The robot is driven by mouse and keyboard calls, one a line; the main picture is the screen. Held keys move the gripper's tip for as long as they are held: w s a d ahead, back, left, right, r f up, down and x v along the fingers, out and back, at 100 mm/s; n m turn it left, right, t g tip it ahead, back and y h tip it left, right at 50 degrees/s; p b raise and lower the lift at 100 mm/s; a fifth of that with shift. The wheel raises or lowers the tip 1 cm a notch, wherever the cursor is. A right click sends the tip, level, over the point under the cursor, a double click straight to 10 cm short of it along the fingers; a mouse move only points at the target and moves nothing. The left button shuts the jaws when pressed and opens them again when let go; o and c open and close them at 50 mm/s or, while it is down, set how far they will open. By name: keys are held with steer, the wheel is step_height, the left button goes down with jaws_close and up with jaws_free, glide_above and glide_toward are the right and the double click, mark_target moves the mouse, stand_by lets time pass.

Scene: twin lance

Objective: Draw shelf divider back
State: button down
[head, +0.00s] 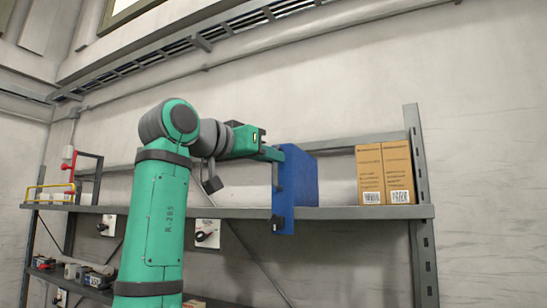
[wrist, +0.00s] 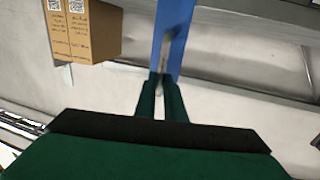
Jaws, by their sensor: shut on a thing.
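The blue shelf divider (head: 304,180) stands upright on the upper shelf, its front edge reaching a little below the shelf board. In the wrist view the divider (wrist: 177,40) is a blue upright strip straight ahead of the fingers. My gripper (head: 278,155) is at the divider's front edge, near its top. In the wrist view my gripper (wrist: 162,82) has its two green fingers close together, shut on the divider's front part. The exact contact between the fingertips is small and partly hidden.
Two brown cartons (head: 385,173) stand right of the divider, with a gap between. The shelf board (head: 350,212) ends at a grey post (head: 421,190). A red-and-black frame (head: 84,172) and a yellow rack (head: 50,193) stand at the far left. Small items lie on the lower shelf.

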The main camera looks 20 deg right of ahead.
steer(key=shift+s+d+r, duration=0.1)
steer(key=shift+s+d, duration=0.25)
steer(key=shift+d, duration=0.05)
steer(key=c, duration=1.9)
jaws_free()
steer(key=shift+s+a, duration=0.1)
steer(key=shift+s, duration=0.1)
steer(key=shift+o, duration=0.2)
steer(key=shift+w+a, duration=0.1)
steer(key=shift+w, duration=0.1)
steer(key=v, duration=1.1)
